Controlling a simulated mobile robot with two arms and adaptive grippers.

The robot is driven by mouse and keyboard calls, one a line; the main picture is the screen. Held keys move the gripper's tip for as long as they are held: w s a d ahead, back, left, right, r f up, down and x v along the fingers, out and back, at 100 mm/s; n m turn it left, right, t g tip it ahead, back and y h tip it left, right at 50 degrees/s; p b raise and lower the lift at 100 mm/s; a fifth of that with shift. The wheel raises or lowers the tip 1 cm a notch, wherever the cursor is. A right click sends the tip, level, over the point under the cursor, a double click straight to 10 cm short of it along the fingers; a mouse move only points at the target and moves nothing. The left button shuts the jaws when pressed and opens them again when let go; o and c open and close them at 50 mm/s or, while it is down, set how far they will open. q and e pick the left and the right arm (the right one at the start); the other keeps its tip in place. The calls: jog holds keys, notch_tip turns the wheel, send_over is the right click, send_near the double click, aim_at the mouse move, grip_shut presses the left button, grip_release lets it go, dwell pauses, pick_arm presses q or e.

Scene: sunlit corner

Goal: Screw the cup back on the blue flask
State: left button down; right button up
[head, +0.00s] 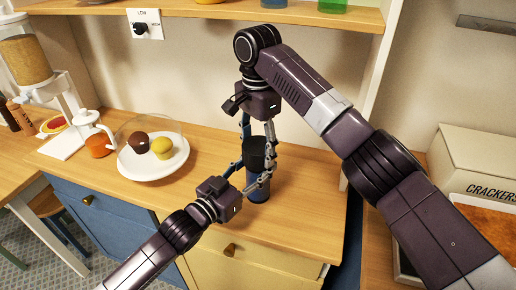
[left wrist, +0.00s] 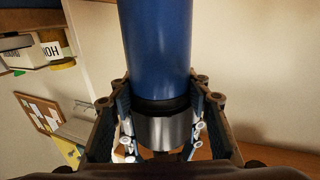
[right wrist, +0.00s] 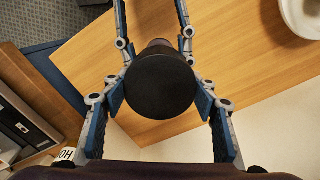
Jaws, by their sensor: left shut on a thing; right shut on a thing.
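The blue flask (head: 258,188) stands upright on the wooden counter; its blue body also shows in the left wrist view (left wrist: 157,45), with a dark ring and a silver band. The dark cup (head: 255,148) is above it, in line with the flask. My left gripper (head: 256,177) is shut on the flask from the front left. My right gripper (head: 257,140) comes down from above and is shut on the cup. The cup's round black top (right wrist: 160,84) fills the space between its fingers in the right wrist view. I cannot tell whether the cup touches the flask's neck.
A white plate (head: 152,168) with two muffins under a clear dome sits to the left. A crackers box (head: 480,150) is at right. The counter in front of the flask is clear.

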jog(key=m, duration=1)
jog(key=shift+m, duration=0.3)
jog(key=m, duration=0.4)
jog(key=shift+w, duration=0.1)
jog(key=o, duration=1.1)
jog(key=shift+r, duration=0.1)
